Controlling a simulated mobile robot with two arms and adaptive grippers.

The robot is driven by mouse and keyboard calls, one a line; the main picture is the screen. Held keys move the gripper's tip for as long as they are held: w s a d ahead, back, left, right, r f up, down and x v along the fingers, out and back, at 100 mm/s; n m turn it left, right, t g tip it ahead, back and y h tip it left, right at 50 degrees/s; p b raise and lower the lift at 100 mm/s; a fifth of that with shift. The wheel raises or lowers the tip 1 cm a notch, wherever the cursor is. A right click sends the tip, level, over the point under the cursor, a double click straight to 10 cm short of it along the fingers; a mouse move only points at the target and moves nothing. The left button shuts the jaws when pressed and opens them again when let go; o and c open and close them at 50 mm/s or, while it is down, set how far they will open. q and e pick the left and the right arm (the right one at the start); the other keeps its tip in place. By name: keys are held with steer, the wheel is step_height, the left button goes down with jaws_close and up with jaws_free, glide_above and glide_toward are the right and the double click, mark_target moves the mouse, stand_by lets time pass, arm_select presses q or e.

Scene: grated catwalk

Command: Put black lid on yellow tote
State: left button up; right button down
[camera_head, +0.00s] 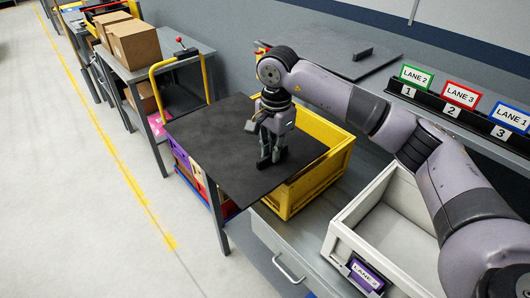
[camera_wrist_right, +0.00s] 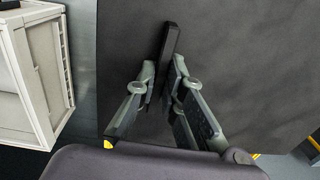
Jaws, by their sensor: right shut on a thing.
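The black lid (camera_head: 215,150) is a flat dark panel held over the left part of the yellow tote (camera_head: 325,170) and sticking out past it to the left. The tote's right and far walls show, and part of its inside; the rest is hidden under the lid. My right gripper (camera_head: 271,160) is above the lid, shut on its handle. In the right wrist view the fingers (camera_wrist_right: 163,85) are on either side of the black handle (camera_wrist_right: 171,45), with the lid (camera_wrist_right: 245,60) filling the background. I cannot tell whether the lid touches the tote's rim. My left gripper is not in view.
A white-grey tote (camera_head: 345,235) labelled LANE 2 stands right of the yellow one. Another dark panel with a handle (camera_head: 330,50) lies at the back. A lane sign rack (camera_head: 455,108) is at right. A cart with cardboard boxes (camera_head: 135,45) stands left; the floor there is clear.

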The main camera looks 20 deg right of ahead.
mark_target(309, 137)
steer(key=shift+w+d+f, duration=0.3)
steer(key=shift+d+f, duration=0.1)
steer(key=shift+d, duration=0.35)
steer(key=d, duration=0.1)
steer(key=w+d+b, duration=0.1)
steer(key=d, duration=0.1)
steer(key=shift+f, duration=0.1)
steer(key=shift+w+d, duration=0.25)
steer(key=shift+d, duration=0.35)
steer(key=shift+w+d, duration=0.25)
steer(key=shift+d, duration=0.3)
steer(key=shift+w+d, duration=0.25)
steer(key=shift+d, duration=0.5)
steer(key=shift+w+d, duration=0.3)
steer(key=shift+d, duration=0.45)
steer(key=shift+w+d, duration=0.25)
steer(key=shift+d, duration=0.5)
steer(key=shift+w+d, duration=0.2)
steer(key=shift+d, duration=0.35)
steer(key=shift+w+d, duration=0.2)
steer(key=shift+d, duration=0.3)
steer(key=shift+p, duration=0.5)
steer(key=shift+f, duration=0.35)
stand_by(1.6)
